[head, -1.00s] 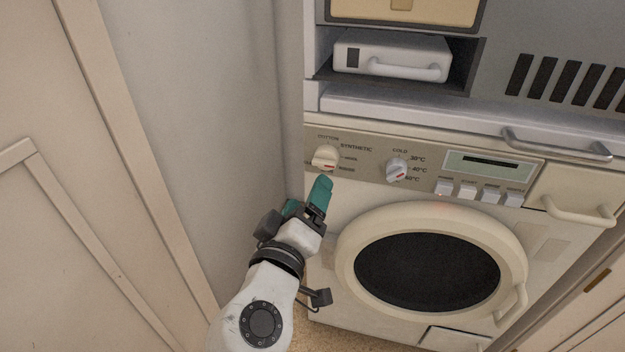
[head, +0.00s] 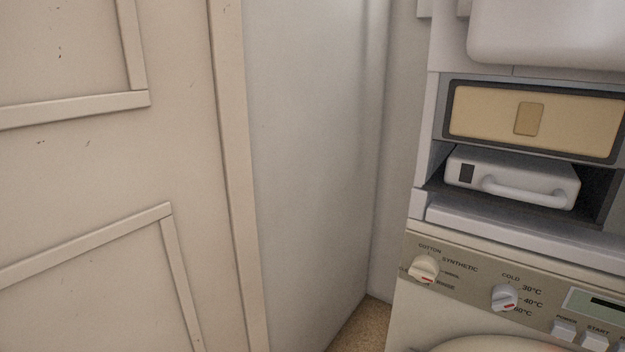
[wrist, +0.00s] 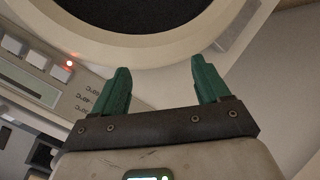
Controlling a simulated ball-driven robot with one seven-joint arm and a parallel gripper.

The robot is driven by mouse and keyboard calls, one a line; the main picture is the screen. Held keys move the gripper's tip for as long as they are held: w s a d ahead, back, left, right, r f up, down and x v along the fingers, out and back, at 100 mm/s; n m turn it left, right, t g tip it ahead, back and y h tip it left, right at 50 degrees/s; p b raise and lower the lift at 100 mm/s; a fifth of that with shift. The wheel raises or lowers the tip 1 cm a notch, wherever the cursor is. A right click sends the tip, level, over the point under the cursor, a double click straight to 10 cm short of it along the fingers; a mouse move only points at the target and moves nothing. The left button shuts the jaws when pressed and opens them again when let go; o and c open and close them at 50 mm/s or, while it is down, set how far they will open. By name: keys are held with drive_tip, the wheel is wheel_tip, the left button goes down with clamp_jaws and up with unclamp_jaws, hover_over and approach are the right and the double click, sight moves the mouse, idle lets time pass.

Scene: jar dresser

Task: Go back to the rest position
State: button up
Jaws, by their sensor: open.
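My gripper (wrist: 157,85) shows in the wrist view with its two green fingers apart and nothing between them. It faces the front of a washing machine, with the dark round door (wrist: 135,12) beyond the fingertips. The gripper is out of the head view. In the head view the washing machine's panel (head: 463,288) is at the lower right, with a cotton/synthetic knob (head: 423,269) and a temperature knob (head: 504,298).
A beige panelled door (head: 90,180) fills the left of the head view. A grey wall (head: 305,150) stands beside it. Above the washer, a shelf holds a white case with a handle (head: 512,178). A red light (wrist: 69,63) glows by the washer's buttons.

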drive_tip(key=s+d+f+m+g+y, duration=0.1)
drive_tip(key=s+d+f+g+y, duration=0.1)
drive_tip(key=s+d+f+g, duration=0.45)
drive_tip(key=s+a+f+m+g+y+p, duration=0.1)
drive_tip(key=s+f+y, duration=0.2)
drive_tip(key=s+f, duration=0.5)
drive_tip(key=s+a+f+g+y, duration=0.1)
drive_tip(key=s+f+y, duration=0.25)
drive_tip(key=s, duration=0.75)
wheel_tip(320, 180, up, 28)
drive_tip(key=p, duration=2.8)
drive_tip(key=shift+w+r, duration=0.15)
drive_tip(key=shift+w, duration=0.05)
